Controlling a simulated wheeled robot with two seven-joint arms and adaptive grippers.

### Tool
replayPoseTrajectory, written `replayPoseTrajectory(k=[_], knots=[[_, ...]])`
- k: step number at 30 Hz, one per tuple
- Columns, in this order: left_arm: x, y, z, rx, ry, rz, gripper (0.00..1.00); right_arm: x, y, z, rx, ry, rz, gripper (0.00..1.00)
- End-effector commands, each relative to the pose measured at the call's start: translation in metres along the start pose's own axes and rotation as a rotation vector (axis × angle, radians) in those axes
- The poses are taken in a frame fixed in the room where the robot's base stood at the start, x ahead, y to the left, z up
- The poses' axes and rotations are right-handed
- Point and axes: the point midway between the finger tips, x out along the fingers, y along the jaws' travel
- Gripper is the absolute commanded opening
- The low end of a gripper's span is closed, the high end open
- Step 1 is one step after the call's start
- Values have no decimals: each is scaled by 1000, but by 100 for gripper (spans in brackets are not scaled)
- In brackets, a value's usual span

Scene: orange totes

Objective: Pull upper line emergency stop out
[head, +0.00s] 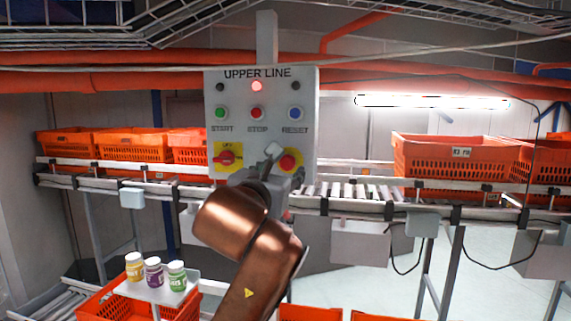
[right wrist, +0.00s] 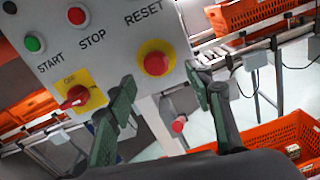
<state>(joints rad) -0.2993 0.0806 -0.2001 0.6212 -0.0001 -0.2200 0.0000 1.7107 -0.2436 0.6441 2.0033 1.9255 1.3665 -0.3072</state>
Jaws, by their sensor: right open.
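The grey UPPER LINE control panel (head: 262,135) faces me in the head view. Its emergency stop (head: 289,163) is a round red button on a yellow plate at the lower right, partly framed by my gripper. The same emergency stop shows clearly in the right wrist view (right wrist: 156,63), just ahead of the finger gap. My right gripper (head: 284,166) is open and empty, with a green-grey finger on each side of the button's line in the wrist view (right wrist: 162,88). I cannot tell whether a finger touches the panel. My left gripper is not in view.
A red rotary switch (head: 228,158) sits left of the emergency stop, below green START (head: 220,113), red STOP (head: 257,113) and blue RESET (head: 295,113) buttons. A red lamp (head: 257,86) glows above. Orange totes (head: 455,155) stand on the conveyor behind. Bottles (head: 154,271) stand at lower left.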

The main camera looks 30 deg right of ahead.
Motion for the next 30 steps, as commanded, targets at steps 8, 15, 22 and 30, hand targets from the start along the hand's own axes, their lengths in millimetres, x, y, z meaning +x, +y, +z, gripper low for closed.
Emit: replayPoseTrajectory(k=[8,15,22,30], knots=[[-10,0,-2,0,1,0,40,25,6,2,7,17,25,47],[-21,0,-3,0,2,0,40,60,7,2,7,14,24,47],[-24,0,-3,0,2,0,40,74,7,0,7,14,25,47],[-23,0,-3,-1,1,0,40,74,7,0,7,13,25,45]])
